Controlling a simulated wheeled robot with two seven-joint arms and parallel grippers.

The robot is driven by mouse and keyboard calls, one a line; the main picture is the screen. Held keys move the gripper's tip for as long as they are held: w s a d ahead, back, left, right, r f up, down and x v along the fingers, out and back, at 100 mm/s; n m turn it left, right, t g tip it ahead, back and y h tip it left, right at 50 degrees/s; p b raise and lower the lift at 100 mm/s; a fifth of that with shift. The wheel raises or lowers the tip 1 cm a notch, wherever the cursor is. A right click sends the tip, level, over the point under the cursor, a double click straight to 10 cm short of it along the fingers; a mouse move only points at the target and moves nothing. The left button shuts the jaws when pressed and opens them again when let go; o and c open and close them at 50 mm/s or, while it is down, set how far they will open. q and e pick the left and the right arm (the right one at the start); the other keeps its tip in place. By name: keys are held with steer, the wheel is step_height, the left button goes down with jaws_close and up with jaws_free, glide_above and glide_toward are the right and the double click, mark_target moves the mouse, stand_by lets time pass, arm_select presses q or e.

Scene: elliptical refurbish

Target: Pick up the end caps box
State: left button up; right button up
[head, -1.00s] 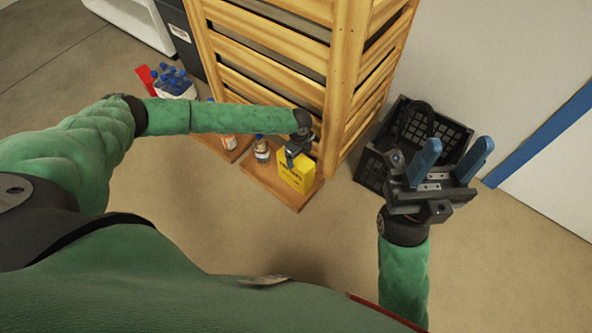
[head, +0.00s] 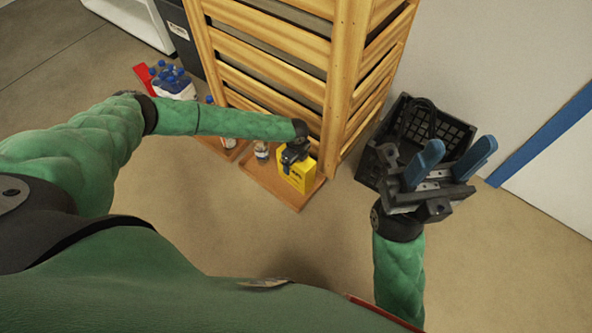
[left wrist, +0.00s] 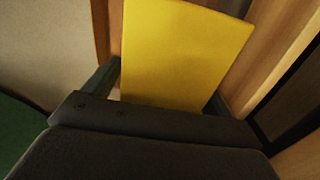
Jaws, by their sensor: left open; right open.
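The yellow box (head: 299,178), which I take for the end caps box, stands on a low wooden board (head: 265,187) at the foot of the wooden shelf. My left gripper (head: 291,160) is at the top left of the box, and its fingers are mostly hidden in the head view. In the left wrist view the yellow box (left wrist: 183,55) fills the space between the two open fingers, one on each side; whether they touch it I cannot tell. My right gripper (head: 450,160) is open and empty, its blue fingers raised in front of a black crate.
The slatted wooden shelf (head: 270,50) rises directly behind the box. A black crate (head: 445,130) stands right of the shelf. Blue-capped bottles (head: 172,82) are at the far left. Floor in front is clear.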

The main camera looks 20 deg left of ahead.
arm_select(q)
steer(key=c, duration=1.7)
